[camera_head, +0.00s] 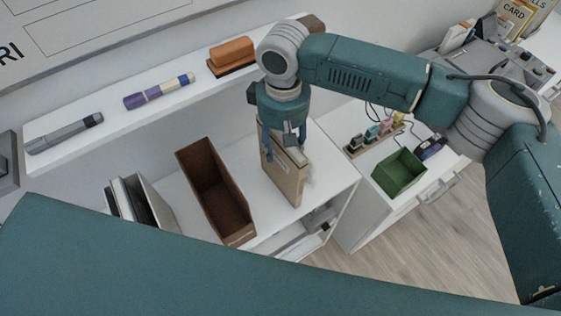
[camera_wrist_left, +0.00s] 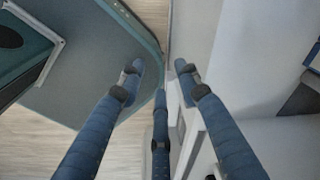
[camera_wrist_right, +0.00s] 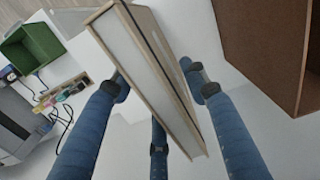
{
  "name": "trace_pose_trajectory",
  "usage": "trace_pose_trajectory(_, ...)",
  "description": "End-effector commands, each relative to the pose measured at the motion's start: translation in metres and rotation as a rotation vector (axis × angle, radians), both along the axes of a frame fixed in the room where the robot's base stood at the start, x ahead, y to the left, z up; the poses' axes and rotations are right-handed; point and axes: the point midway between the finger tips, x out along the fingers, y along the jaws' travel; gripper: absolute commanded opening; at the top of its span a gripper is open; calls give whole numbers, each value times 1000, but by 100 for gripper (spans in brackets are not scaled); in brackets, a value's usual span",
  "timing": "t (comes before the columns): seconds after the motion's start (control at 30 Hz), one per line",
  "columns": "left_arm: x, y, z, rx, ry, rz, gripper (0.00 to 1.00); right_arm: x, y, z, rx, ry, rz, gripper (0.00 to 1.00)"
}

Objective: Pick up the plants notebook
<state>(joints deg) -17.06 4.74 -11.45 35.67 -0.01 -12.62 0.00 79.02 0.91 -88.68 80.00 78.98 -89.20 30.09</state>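A tan notebook-like item (camera_head: 284,178) stands upright on the white shelf desk, right of a brown box; I cannot read its cover. In the right wrist view its pale page edge (camera_wrist_right: 150,70) runs between the fingers. My right gripper (camera_head: 283,140) is over the item's upper end, its fingers (camera_wrist_right: 153,76) on either side, spread wide; whether they touch it is unclear. My left gripper (camera_wrist_left: 158,68) is open with nothing between its fingers. It is not seen in the head view.
The open brown box (camera_head: 215,192) stands left of the item, with upright binders (camera_head: 140,203) farther left. A green bin (camera_head: 399,172) sits on the right cabinet. The upper shelf (camera_head: 110,125) holds a purple marker (camera_head: 158,91), a grey marker (camera_head: 64,133) and an orange-brown block (camera_head: 231,55).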

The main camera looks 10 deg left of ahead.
Motion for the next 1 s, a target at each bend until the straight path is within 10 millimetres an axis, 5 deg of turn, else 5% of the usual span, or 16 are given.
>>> trace_pose_trajectory(0.2,-10,-1,-1,0,14,0,34,0,0,1,0,0,0,0)
trace_pose_trajectory(0.77,-2,-4,-9,-4,3,1,34,-1,-2,5,2,-2,0,0)
trace_pose_trajectory(1.0,-2,-4,-21,-4,2,1,34,-2,-2,37,3,-4,0,0)
